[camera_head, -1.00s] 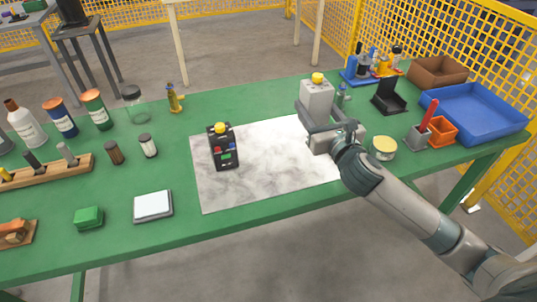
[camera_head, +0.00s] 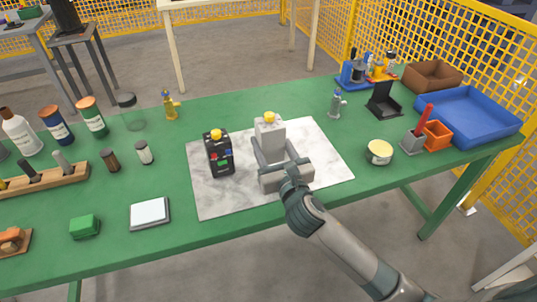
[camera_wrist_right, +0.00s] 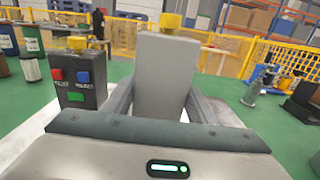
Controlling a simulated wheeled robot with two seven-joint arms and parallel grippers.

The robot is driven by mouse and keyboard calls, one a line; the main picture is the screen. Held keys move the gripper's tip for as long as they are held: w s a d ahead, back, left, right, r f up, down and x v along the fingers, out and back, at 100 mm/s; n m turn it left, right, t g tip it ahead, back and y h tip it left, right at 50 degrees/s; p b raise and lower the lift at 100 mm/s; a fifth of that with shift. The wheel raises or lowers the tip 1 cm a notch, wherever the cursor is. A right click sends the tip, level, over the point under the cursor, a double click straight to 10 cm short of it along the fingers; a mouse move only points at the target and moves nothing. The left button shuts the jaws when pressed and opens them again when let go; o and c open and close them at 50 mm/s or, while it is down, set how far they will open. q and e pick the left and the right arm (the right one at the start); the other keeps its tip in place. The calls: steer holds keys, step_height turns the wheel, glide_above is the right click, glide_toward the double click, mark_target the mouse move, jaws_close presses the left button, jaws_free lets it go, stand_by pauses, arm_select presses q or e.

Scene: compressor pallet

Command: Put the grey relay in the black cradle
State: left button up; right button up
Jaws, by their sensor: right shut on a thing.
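The grey relay (camera_head: 270,134), a grey block with a yellow knob on top, stands upright over the marbled mat. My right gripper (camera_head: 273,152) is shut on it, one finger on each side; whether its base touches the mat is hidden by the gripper. In the right wrist view the grey relay (camera_wrist_right: 163,75) fills the middle between the fingers. The black cradle (camera_head: 384,102) is empty at the right rear of the table, well to the right of the relay. My left gripper is not in view.
A black relay (camera_head: 219,153) with red and green buttons stands close left of the grey one. A round tin (camera_head: 379,152), grey valve (camera_head: 337,103), blue tray (camera_head: 468,116) and orange bin (camera_head: 437,134) are to the right. The mat's right part (camera_head: 325,150) is clear.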

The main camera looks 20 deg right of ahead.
mark_target(269, 154)
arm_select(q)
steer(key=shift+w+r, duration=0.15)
arm_select(e)
steer(key=shift+a, duration=0.2)
steer(key=shift+f, duration=0.15)
steer(key=shift+f, duration=0.3)
step_height(269, 154, down, 3)
steer(key=shift+r+b, duration=0.1)
steer(key=shift+b, duration=0.2)
steer(key=shift+f, duration=0.25)
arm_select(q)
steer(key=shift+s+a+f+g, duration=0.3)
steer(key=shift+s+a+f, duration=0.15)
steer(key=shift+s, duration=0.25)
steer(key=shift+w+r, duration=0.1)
